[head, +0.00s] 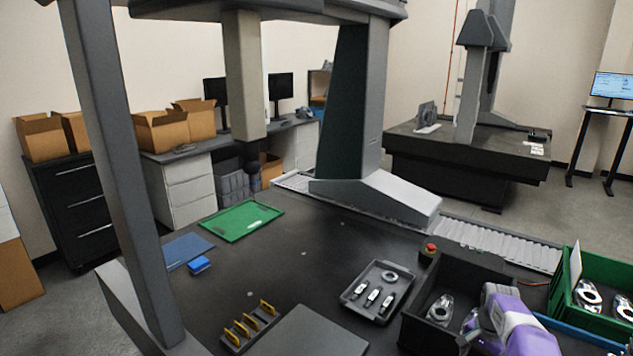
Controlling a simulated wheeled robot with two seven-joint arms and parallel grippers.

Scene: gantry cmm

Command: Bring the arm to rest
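One of my arms, white and purple, comes in at the lower right of the head view, over the front of a black open box (418,318). It appears to be my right arm. Its gripper (474,332) shows only as a small grey part at the box; I cannot tell whether its fingers are open or shut, or whether it touches anything. A shiny metal part (440,309) lies in the black box, and more metal lies close to the gripper, partly hidden by the arm. My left arm and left gripper do not show.
A grey tray (350,297) with metal parts lies left of the box. A green crate (611,325) stands at right. The gantry column (355,110) and left post (119,180) rise from the dark table. A green tray (240,221) and yellow-clipped rack (236,338) lie left; mid-table is clear.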

